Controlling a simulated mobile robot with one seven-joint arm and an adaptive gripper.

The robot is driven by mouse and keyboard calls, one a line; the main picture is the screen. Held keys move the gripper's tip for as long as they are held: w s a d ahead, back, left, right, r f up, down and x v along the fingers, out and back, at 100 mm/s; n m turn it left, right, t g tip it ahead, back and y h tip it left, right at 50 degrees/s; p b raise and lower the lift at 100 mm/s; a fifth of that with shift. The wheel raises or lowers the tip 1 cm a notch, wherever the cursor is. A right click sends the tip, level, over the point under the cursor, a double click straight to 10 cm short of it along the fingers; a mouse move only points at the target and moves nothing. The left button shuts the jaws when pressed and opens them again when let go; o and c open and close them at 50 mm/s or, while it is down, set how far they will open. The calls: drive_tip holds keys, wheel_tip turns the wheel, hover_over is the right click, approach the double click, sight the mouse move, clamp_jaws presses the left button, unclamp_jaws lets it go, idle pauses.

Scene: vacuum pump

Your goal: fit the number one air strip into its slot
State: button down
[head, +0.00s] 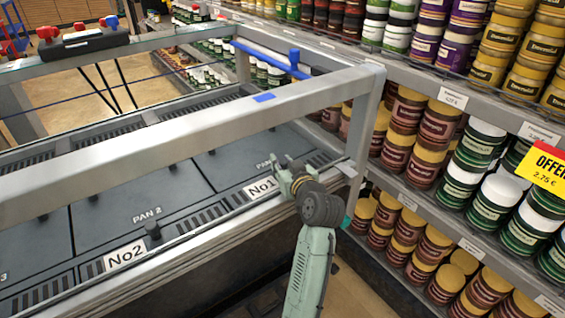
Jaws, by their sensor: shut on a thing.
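The number one air strip (237,197) is a dark slotted strip beside the white No1 label (262,187), along the near edge of the bench. My gripper (289,175) is over this strip, just right of the label. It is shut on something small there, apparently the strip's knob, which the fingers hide. The strip looks in line with the row along the near edge. I cannot tell whether it is fully down in its slot, which is largely hidden under the strip and my gripper.
The No2 strip (72,280) with its dark knob (153,230) lies to the left. A grey metal rail (190,132) crosses above the bench, with an upright post (364,135) close right of my gripper. Shelves of jars (410,130) stand on the right. Dark pan covers (140,205) lie behind.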

sight(282, 161)
drive_tip(key=shift+f+b, duration=0.45)
drive_tip(key=shift+f, duration=0.2)
drive_tip(key=shift+r, duration=0.2)
drive_tip(key=shift+r+p, duration=0.95)
drive_tip(key=shift+p, duration=0.05)
idle(1.1)
drive_tip(key=shift+f+b, duration=0.65)
drive_tip(key=shift+f, duration=0.45)
drive_tip(key=c, duration=1.3)
unclamp_jaws()
wheel_tip(282, 161, up, 10)
